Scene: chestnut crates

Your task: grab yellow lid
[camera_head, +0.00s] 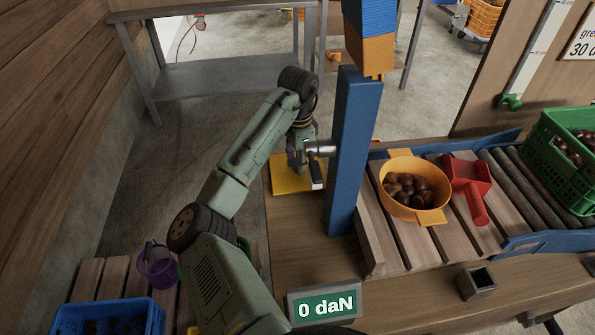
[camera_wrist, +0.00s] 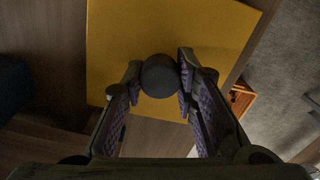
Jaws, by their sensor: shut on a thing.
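The yellow lid (camera_head: 285,183) is a flat square plate at the left end of the wooden bench, left of the blue post. It also fills the upper middle of the wrist view (camera_wrist: 165,30), with a round dark knob (camera_wrist: 160,76) on it. My gripper (camera_wrist: 160,82) has a finger on each side of the knob and is shut on it. In the head view my gripper (camera_head: 304,174) is over the lid and partly covers it. I cannot tell whether the lid rests on the bench or is slightly raised.
The blue post (camera_head: 350,150) stands close to the right of my gripper. Beyond it are a yellow colander (camera_head: 402,212) of chestnuts, a red scoop (camera_head: 468,185) and a green crate (camera_head: 550,145) on the roller conveyor. A display (camera_head: 325,306) reads 0 daN. A blue crate (camera_head: 110,312) is lower left.

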